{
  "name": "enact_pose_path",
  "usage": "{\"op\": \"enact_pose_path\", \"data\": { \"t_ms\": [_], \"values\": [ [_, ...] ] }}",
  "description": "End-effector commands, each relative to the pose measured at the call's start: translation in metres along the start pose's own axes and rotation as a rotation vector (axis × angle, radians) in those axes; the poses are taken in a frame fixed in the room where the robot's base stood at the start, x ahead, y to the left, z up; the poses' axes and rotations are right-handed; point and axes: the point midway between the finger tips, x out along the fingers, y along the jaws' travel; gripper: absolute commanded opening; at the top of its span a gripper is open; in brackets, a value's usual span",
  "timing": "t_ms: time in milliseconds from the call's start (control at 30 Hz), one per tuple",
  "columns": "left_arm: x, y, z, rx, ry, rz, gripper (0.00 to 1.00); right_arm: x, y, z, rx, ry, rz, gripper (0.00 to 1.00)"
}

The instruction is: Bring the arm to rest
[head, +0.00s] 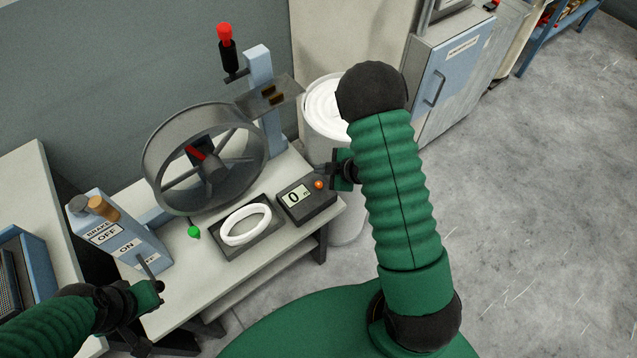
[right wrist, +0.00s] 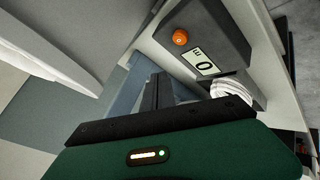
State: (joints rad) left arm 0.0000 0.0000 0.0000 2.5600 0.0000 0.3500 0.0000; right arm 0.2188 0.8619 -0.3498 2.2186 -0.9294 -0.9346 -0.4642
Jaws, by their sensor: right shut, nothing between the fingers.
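My right arm reaches up the middle of the head view. My right gripper (head: 322,169) is shut and empty, beside the grey counter box (head: 308,203) with its "0" display and orange button. In the right wrist view the fingers (right wrist: 158,92) are together with nothing between them, and the counter box (right wrist: 205,40) is close by. My left gripper (head: 150,285) is at the lower left, near the grey-blue brake switch box (head: 128,238). Its jaw opening does not show clearly.
A bench (head: 185,290) holds a large grey wheel (head: 152,172), a white ring (head: 262,211) on a dark block, and a post (head: 260,68). A white-topped can (head: 318,122) stands behind my right arm. Grey floor (head: 540,190) is clear at right.

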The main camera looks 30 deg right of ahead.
Motion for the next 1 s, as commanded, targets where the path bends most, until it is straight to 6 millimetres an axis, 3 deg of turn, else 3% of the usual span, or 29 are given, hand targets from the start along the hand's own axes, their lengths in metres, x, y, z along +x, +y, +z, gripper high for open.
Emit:
{"op": "enact_pose_path", "data": {
  "t_ms": [267,367,433,533,700,833,1000],
  "values": [
    [0.000,0.000,0.000,0.000,0.000,0.000,0.00,-0.002,0.005,-0.004,0.020,-0.020,0.011,0.00],
    [0.000,0.000,0.000,0.000,0.000,0.000,0.00,-0.015,0.022,-0.018,0.136,-0.115,0.054,0.00],
    [0.000,0.000,0.000,0.000,0.000,0.000,0.00,-0.036,0.026,-0.036,0.293,-0.215,0.082,0.00],
    [0.000,0.000,0.000,0.000,0.000,0.000,0.00,-0.078,0.001,-0.065,0.569,-0.359,0.071,0.00],
    [0.000,0.000,0.000,0.000,0.000,0.000,0.00,-0.143,-0.075,-0.106,0.915,-0.538,-0.040,0.00],
    [0.000,0.000,0.000,0.000,0.000,0.000,0.00,-0.162,-0.100,-0.117,1.004,-0.594,-0.087,0.00],
    [0.000,0.000,0.000,0.000,0.000,0.000,0.00,-0.164,-0.103,-0.117,1.013,-0.603,-0.093,0.00]
  ]
}}
